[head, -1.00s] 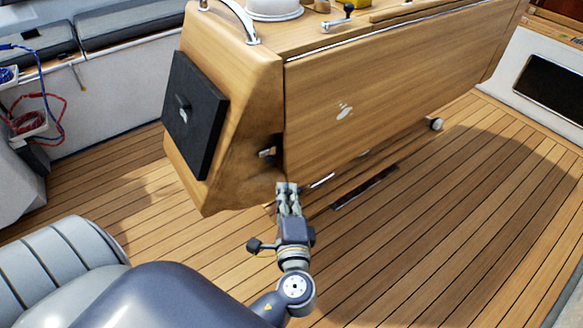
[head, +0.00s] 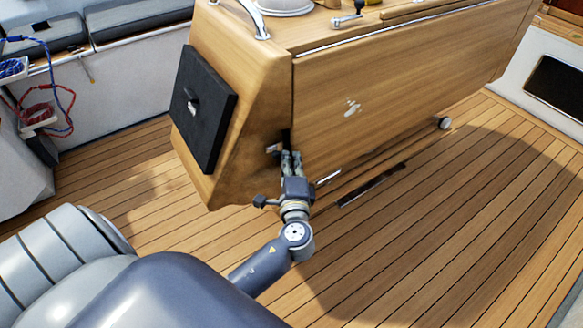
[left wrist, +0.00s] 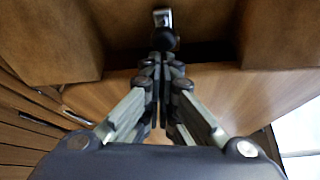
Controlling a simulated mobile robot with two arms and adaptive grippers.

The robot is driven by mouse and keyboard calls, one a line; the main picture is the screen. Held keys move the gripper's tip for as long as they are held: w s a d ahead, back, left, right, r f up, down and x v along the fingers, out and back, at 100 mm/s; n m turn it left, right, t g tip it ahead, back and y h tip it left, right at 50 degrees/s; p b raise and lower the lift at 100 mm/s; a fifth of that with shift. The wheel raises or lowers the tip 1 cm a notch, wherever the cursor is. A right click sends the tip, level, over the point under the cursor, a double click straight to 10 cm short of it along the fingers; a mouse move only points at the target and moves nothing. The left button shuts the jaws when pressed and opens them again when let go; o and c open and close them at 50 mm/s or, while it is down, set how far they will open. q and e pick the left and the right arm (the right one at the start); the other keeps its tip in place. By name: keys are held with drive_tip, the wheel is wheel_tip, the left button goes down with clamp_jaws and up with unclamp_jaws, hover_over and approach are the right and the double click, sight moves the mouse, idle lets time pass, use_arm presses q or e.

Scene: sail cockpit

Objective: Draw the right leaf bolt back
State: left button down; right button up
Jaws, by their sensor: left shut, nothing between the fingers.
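The table's folded right leaf (head: 400,80) hangs down along the side of the wooden table pedestal (head: 225,175). A small metal bolt (head: 273,148) shows in a dark notch at the pedestal's lower corner, beside the leaf's edge. In the left wrist view the bolt (left wrist: 162,17) is a bright metal piece with a round black knob (left wrist: 165,40). My left gripper (head: 291,154) is shut and empty, just right of the bolt in the head view. In the left wrist view its fingertips (left wrist: 163,60) are right by the knob; I cannot tell whether they touch it.
A black panel (head: 203,110) is on the pedestal's end face. A grey seat (head: 65,255) is at lower left, and a cushioned bench (head: 140,15) is at the back left. The teak floor (head: 430,220) to the right is open.

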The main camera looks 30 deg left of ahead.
idle(0.3)
use_arm(q)
drive_tip(key=s, duration=0.1)
drive_tip(key=s+a, duration=0.1)
drive_tip(key=s, duration=0.1)
drive_tip(key=s+a, duration=0.1)
drive_tip(key=shift+s, duration=0.25)
use_arm(e)
drive_tip(key=shift+s+d+f, duration=0.1)
drive_tip(key=shift+s+f, duration=0.45)
drive_tip(key=shift+f, duration=0.35)
use_arm(q)
drive_tip(key=v, duration=1.2)
use_arm(e)
drive_tip(key=shift+r, duration=0.1)
use_arm(q)
drive_tip(key=shift+d, duration=0.1)
